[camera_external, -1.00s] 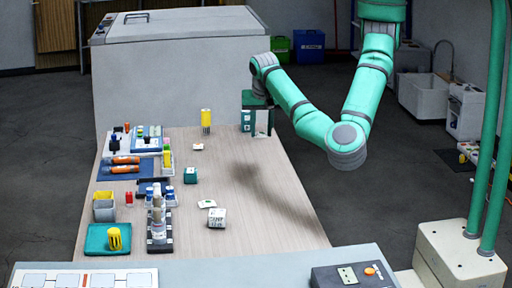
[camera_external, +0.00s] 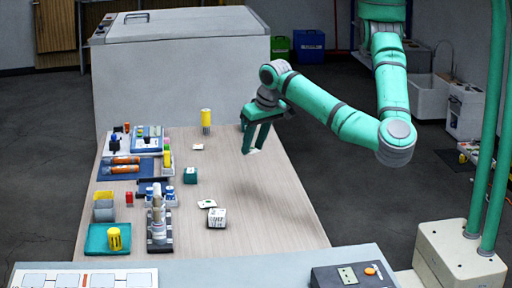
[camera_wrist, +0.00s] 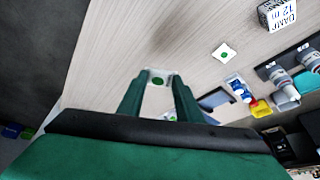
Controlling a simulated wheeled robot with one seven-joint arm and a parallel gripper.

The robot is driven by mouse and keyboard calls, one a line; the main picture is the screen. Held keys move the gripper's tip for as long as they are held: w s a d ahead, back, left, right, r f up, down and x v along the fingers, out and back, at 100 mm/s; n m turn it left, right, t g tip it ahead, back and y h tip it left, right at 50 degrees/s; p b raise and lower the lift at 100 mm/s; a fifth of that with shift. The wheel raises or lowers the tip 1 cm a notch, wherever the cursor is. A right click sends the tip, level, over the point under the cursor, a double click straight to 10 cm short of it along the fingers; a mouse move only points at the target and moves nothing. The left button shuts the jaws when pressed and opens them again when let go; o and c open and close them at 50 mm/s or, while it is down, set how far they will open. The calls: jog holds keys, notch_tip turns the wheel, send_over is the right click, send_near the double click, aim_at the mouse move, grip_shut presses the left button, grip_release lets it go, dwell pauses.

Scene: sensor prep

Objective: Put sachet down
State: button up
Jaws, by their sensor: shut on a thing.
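My gripper (camera_external: 252,152) hangs above the right part of the wooden table, fingers pointing down. In the wrist view, its two green fingers (camera_wrist: 158,80) are shut on a small white sachet (camera_wrist: 157,74) with a green dot, held between the fingertips. The held sachet shows as a pale patch in the external view (camera_external: 255,151). It appears to be above the table surface, apart from it. Another white sachet (camera_external: 207,204) lies flat on the table near a white printed box; it also shows in the wrist view (camera_wrist: 223,52). A further small sachet (camera_external: 198,147) lies farther back.
A yellow cylinder (camera_external: 206,118) stands at the back. Racks, bottles and a teal tray (camera_external: 96,240) fill the left side. The table's right part (camera_external: 285,205) is clear.

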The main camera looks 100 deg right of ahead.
jog(key=a+r+n+t+y, duration=0.15)
jog(key=a+n, duration=0.65)
jog(key=a, duration=1.2)
jog(key=s+a+r+n+y, duration=0.15)
jog(key=s+a+n, duration=0.3)
jog(key=a, duration=0.55)
jog(key=s+a+r+n+y, duration=0.1)
jog(key=s+a+n+y, duration=0.3)
jog(key=a, duration=0.6)
jog(key=shift+h, duration=0.8)
jog(key=w+a+f, duration=0.2)
jog(key=a+f, duration=0.1)
jog(key=w+a+f, duration=0.2)
jog(key=a, duration=0.1)
jog(key=w+a+f, duration=0.3)
jog(key=a, duration=0.1)
jog(key=shift+a+f, duration=0.1)
jog(key=shift+f, duration=0.25)
jog(key=shift+w+a+f, duration=0.35)
jog(key=shift+a+f, duration=0.05)
jog(key=shift+f, duration=0.25)
jog(key=shift+f+m, duration=0.25)
jog(key=shift+f, duration=1.25)
jog(key=shift+f, duration=0.1)
jog(key=o, duration=1)
